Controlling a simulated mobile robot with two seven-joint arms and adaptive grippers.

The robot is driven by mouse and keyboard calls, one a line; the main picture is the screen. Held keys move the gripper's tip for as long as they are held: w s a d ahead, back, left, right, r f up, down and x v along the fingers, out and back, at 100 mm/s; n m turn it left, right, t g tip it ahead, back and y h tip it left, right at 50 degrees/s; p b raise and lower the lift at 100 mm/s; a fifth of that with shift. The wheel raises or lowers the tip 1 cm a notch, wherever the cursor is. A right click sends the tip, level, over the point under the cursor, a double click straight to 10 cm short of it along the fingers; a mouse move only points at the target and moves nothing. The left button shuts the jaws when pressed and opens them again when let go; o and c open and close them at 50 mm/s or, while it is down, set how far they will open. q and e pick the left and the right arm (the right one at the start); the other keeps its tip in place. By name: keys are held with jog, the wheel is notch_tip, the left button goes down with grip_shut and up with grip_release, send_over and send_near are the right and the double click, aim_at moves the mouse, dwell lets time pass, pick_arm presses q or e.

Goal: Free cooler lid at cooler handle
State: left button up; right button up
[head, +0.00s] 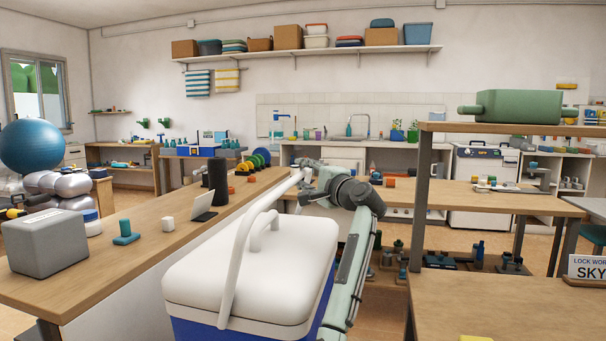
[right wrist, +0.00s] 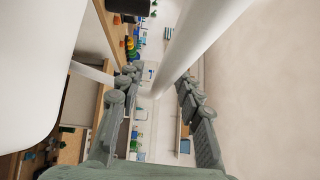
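The cooler has a blue body (head: 200,330) and a white lid (head: 255,275), which looks shut, in the lower middle of the head view. Its white handle (head: 246,232) is raised over the lid and slants up and away to the right. My right gripper (head: 306,183) is at the handle's far upper end. In the right wrist view the handle bar (right wrist: 195,45) runs between the two spread fingers of the gripper (right wrist: 157,88), with gaps visible on both sides. The lid's white edge (right wrist: 30,70) fills the left of that view. My left gripper is not in view.
A long wooden bench (head: 140,255) left of the cooler holds a grey box (head: 58,245), a dark cylinder (head: 218,183) and small items. A wooden shelf unit (head: 500,300) with a green case (head: 520,106) on top stands close to the right of my right arm.

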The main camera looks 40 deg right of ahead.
grip_shut()
jog(key=shift+f, duration=0.1)
dwell(0.5)
